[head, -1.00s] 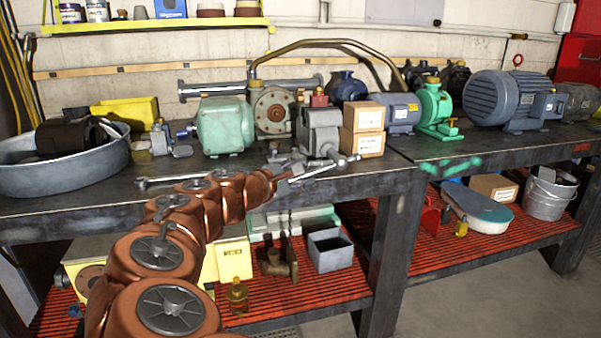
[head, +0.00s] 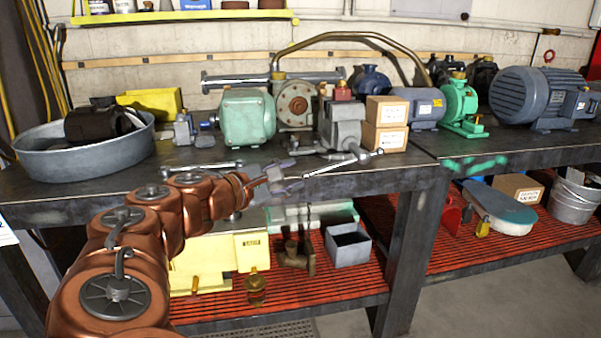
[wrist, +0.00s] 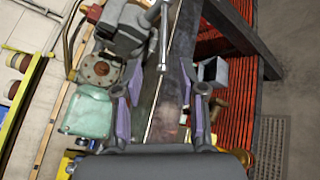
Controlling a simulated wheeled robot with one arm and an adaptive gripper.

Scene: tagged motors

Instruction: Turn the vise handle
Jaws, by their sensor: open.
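The grey vise (head: 341,125) stands on the workbench near its front edge, left of two cardboard boxes. Its handle (head: 340,165) is a thin silver rod with knobbed ends, slanting across the vise's front. My gripper (head: 284,179) is open and empty, just left of the handle's left end, by the bench's front edge. In the wrist view the handle (wrist: 164,40) points down toward the gap between the open fingers of my gripper (wrist: 160,98), its knob ahead of the fingertips. The vise (wrist: 124,32) shows at the upper left there.
A green motor (head: 247,119) and a round flanged pump (head: 297,104) stand left of the vise. Cardboard boxes (head: 386,138) are close on its right. The bench's front edge (head: 345,180) lies under the handle. An open grey box (head: 348,246) sits on the red lower shelf.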

